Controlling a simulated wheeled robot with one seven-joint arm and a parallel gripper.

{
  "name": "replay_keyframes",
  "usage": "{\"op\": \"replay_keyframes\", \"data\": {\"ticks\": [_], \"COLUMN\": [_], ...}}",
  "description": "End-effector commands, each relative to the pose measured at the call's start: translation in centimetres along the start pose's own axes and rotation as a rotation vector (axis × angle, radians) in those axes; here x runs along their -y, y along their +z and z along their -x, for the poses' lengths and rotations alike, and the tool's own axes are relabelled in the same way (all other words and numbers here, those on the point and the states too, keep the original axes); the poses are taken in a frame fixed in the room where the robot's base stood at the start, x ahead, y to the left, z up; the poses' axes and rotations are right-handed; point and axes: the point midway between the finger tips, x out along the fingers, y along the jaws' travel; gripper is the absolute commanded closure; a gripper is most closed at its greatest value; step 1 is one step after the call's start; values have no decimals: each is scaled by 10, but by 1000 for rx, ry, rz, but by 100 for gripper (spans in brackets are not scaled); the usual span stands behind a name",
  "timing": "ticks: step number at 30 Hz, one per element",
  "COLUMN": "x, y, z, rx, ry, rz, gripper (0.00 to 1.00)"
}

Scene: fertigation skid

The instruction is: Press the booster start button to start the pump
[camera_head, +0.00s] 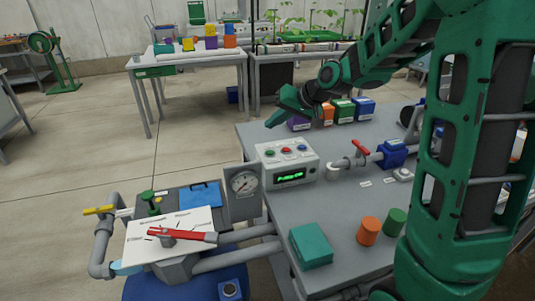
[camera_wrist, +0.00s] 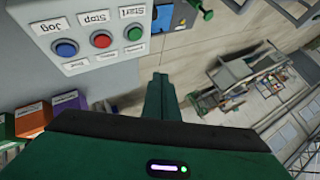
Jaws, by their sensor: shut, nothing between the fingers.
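The control box (camera_head: 270,178) stands on the grey bench. It has green, red and blue buttons in a row and a lit green display (camera_head: 290,176) that appears to read "Pump On". In the wrist view, the green Start button (camera_wrist: 134,33) is beside the red Stop button (camera_wrist: 101,40) and the blue Jog button (camera_wrist: 65,47), with their labels upside down. My gripper (camera_head: 270,124) is shut and empty, above and behind the box in the head view. Its fingertips (camera_wrist: 159,76) are apart from all the buttons, to the lower right of Start in the wrist view.
Purple, orange, green and blue boxes (camera_head: 343,108) stand behind the control box, near my gripper. A teal block (camera_head: 311,245) and two cylinders stand in front.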

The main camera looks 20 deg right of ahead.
Motion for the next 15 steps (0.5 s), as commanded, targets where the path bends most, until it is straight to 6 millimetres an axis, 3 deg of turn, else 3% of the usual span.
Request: {"op": "replay_keyframes", "data": {"ticks": [15], "x": [-31], "y": [33], "z": [-43], "rx": [4], "ry": [1], "rz": [-1], "gripper": [100]}}
